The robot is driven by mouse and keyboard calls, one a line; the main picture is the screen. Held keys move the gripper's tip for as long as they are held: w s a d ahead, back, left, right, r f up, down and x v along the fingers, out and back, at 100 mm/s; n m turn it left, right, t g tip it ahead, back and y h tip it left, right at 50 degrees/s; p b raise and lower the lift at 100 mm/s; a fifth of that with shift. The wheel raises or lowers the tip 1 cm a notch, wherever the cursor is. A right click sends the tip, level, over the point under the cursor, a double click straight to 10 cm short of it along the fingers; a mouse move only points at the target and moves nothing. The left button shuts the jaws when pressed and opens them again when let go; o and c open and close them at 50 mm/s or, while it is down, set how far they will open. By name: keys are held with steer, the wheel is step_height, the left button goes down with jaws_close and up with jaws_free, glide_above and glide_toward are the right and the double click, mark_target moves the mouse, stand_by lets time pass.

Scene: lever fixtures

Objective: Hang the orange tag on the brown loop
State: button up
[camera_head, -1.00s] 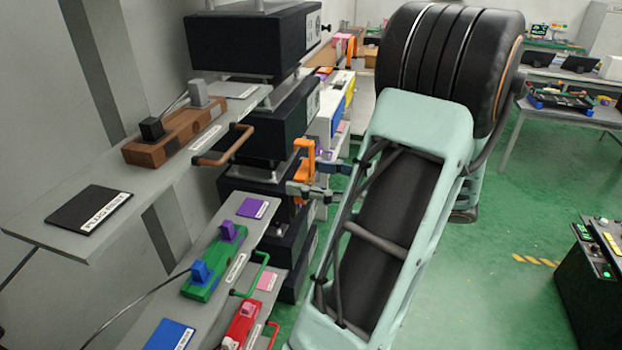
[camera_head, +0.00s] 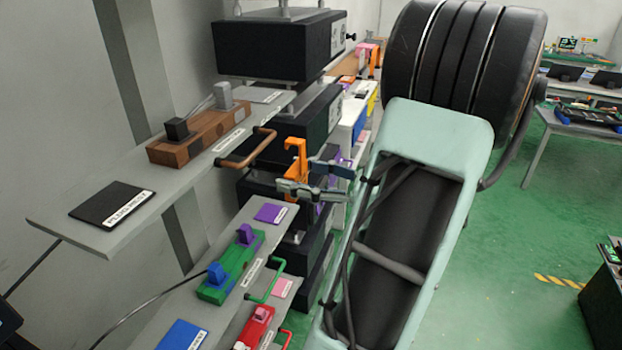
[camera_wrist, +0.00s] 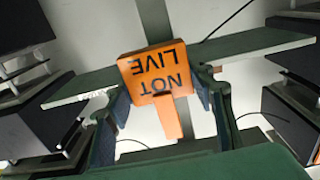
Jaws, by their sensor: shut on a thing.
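The orange tag (camera_head: 296,168) is held in my gripper (camera_head: 312,180), just right of the upper shelf in the head view. In the wrist view the tag (camera_wrist: 158,75) reads "NOT LIVE" upside down, between my two fingers. The brown loop (camera_head: 250,150) is a handle-like bar on the front edge of the upper shelf. The tag's hooked top is close to the right of the loop; a small gap seems to show between them. In the wrist view the tag hides most of the loop.
The upper shelf (camera_head: 85,232) bears a brown power strip (camera_head: 190,140) and a black plate (camera_head: 108,202). Below, a lower shelf carries a green strip (camera_head: 232,266) with a green loop (camera_head: 268,284). Black boxes (camera_head: 280,45) are stacked behind. Open floor (camera_head: 520,230) lies to the right.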

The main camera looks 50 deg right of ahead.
steer(key=f+b+x, duration=0.1)
steer(key=b+x, duration=0.1)
steer(key=x, duration=0.5)
steer(key=shift+w+f, duration=0.15)
steer(key=shift+f, duration=0.05)
stand_by(0.4)
steer(key=o, duration=1.2)
steer(key=v, duration=1.2)
